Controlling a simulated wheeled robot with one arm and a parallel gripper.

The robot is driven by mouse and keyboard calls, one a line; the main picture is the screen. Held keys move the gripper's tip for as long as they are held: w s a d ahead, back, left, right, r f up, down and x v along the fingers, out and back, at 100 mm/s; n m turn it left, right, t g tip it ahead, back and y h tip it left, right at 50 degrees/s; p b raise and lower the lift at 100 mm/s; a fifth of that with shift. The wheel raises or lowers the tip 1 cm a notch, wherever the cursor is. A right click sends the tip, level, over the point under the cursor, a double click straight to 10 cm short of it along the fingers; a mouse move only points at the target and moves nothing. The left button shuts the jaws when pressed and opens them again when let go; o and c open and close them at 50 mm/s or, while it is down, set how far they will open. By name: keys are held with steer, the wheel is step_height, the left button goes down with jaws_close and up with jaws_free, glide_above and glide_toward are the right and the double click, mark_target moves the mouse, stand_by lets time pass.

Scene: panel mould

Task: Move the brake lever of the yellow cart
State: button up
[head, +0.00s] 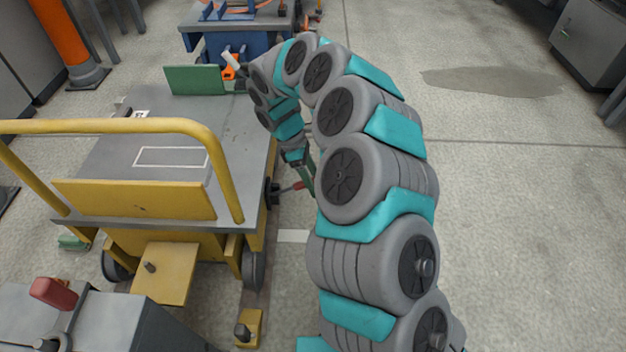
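The yellow cart (135,197) stands at the left, with a grey flat top and a yellow tube handle. A short lever with a red grip (292,187) sticks out from the cart's right side, near a dark round hub; it looks like the brake lever. My gripper (306,178) hangs down just right of the cart's edge, close to the red grip. My own arm hides part of it. I cannot tell whether it touches the lever or whether its fingers are open.
A blue cart (235,38) stands behind, with a white-and-orange item near its front. A green panel (195,80) stands at the top's far edge. A grey unit with a red knob (53,292) is at the lower left. The floor at the right is free.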

steer(key=shift+c, duration=0.2)
jaws_close()
stand_by(1.2)
